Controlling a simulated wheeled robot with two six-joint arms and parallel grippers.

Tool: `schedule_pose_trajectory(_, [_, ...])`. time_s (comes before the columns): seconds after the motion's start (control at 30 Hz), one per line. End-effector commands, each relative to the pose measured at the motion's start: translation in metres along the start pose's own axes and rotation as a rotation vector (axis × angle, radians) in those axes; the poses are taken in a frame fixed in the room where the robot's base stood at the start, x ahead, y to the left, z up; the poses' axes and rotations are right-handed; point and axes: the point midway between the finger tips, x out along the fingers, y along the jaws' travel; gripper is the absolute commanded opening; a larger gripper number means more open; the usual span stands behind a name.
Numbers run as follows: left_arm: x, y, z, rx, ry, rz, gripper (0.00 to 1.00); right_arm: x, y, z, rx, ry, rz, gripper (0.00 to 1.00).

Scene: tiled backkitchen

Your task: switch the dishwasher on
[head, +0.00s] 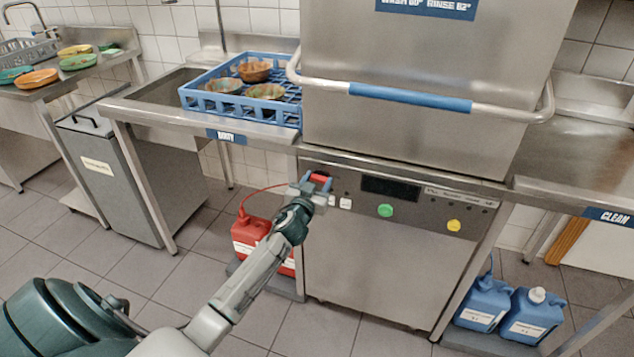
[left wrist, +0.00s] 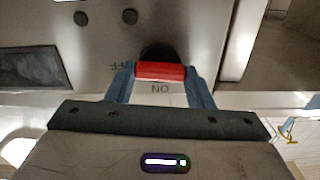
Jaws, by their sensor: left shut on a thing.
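The dishwasher (head: 370,270) is a steel machine with a control panel below its hood (head: 430,120). The hood is down. The red switch handle (head: 321,178) is at the panel's left end. My left gripper (head: 314,187) is shut on this handle, which also shows in the left wrist view (left wrist: 160,71) between the two blue-grey fingers (left wrist: 160,84). There, upside-down "ON" lettering is beside the handle, and part of "OFF" shows to the left. The panel's display (head: 391,188) is dark. A green button (head: 385,210) and a yellow button (head: 454,225) are farther right. My right gripper is out of view.
A blue rack (head: 232,115) with several bowls stands on the left table. A red canister (head: 250,232) is on the floor behind my left arm. Blue canisters (head: 533,317) stand at lower right. The floor before the dishwasher is partly clear.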

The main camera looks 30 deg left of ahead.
Motion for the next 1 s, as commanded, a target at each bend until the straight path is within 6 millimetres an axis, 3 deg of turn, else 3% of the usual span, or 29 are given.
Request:
schedule_pose_trajectory(0.33, [0.0,0.001,0.0,0.279,0.0,0.0,0.24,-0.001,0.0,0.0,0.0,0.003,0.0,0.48])
schedule_pose_trajectory(1.0, [0.0,0.003,0.001,0.918,0.0,0.001,0.24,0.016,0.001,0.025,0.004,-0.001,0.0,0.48])
